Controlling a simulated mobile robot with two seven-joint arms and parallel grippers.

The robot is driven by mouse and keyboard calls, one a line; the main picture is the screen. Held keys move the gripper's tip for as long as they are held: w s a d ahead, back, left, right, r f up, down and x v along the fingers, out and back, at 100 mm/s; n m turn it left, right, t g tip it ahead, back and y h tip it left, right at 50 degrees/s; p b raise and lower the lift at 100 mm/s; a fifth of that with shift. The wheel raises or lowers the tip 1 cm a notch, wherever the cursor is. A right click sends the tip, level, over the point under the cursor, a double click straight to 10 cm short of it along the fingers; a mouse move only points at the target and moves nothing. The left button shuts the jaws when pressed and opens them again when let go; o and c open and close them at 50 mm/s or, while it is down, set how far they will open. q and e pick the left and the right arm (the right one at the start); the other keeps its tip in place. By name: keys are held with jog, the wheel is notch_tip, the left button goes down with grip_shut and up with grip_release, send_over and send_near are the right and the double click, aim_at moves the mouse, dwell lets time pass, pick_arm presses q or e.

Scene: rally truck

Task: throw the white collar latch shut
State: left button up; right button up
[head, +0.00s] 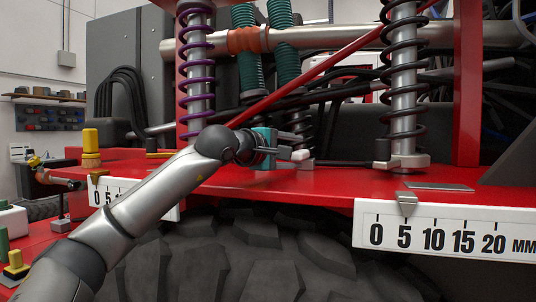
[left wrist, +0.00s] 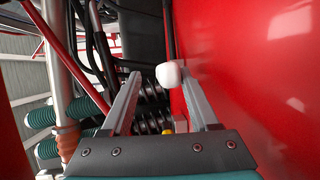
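The white collar latch shows as a small white rounded knob (head: 300,155) at the foot of a small dark coil spring (head: 304,128) on the red deck. In the left wrist view the white knob (left wrist: 168,73) sits at the tip of the right-hand finger, close to the red surface. My left gripper (head: 288,146) is open, its two fingers pointing right, with the knob at their ends. Whether a finger touches the knob I cannot tell. Most of the latch behind the fingers is hidden. My right gripper is not in view.
A purple spring (head: 195,70) rises behind my left arm. A red diagonal bar (head: 310,80) passes above the gripper. A white millimetre scale (head: 445,232) hangs on the deck's front edge, above the tyre (head: 270,255).

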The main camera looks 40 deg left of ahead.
pick_arm(q)
jog(key=s, duration=0.2)
jog(key=s+b, duration=0.1)
jog(key=s, duration=0.5)
jog(key=shift+s+r+b, duration=0.1)
jog(key=shift+r+b, duration=0.3)
jog(key=shift+s+r, duration=0.1)
jog(key=shift+s, duration=0.5)
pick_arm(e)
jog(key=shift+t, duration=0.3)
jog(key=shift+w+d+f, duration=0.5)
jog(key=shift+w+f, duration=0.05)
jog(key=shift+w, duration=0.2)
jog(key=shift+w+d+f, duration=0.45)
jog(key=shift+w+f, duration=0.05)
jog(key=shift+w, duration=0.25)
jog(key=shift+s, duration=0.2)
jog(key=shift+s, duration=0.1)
